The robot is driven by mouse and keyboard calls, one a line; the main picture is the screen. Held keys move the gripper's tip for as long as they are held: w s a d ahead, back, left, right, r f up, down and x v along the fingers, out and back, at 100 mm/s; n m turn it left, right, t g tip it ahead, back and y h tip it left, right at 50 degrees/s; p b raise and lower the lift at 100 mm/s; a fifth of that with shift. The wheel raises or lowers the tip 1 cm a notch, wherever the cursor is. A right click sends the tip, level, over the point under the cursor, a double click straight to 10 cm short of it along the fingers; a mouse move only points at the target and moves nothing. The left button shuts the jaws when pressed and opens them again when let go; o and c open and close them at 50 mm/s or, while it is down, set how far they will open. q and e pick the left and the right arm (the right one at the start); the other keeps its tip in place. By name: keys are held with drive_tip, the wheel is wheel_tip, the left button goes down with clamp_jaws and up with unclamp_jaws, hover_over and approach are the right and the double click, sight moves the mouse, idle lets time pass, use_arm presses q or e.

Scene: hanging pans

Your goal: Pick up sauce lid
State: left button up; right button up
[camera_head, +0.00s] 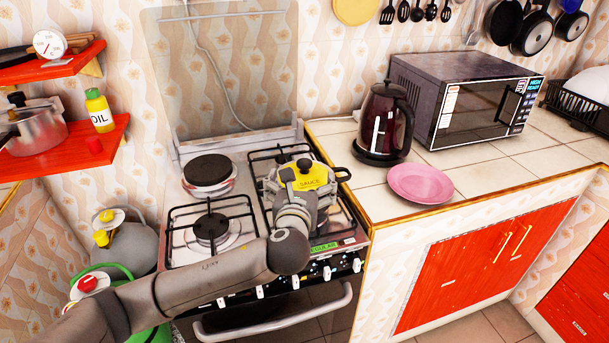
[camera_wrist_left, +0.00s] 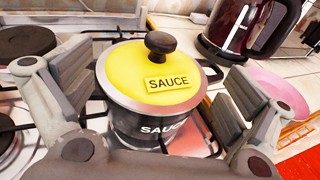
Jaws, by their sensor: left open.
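The yellow sauce lid (camera_wrist_left: 152,78) has a dark knob and a "SAUCE" label. It sits on a dark pot (camera_wrist_left: 140,125) marked "SAUCE" on the stove. In the head view the lid (camera_head: 312,178) shows partly behind my left gripper (camera_head: 297,180). In the left wrist view my left gripper (camera_wrist_left: 150,95) is open, with one finger at each side of the lid and pot. A gap shows between the fingers and the lid; no contact is visible. My right gripper is in neither view.
The gas stove (camera_head: 188,230) has several burners and a raised glass cover behind. A dark kettle (camera_head: 384,125), a pink plate (camera_head: 420,183) and a microwave (camera_head: 465,95) stand on the counter to the right. An oil bottle (camera_head: 99,110) is on the left shelf.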

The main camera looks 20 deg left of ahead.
sight(304, 168)
use_arm(q)
drive_tip(key=shift+x, duration=2.7)
drive_tip(key=shift+r, duration=0.1)
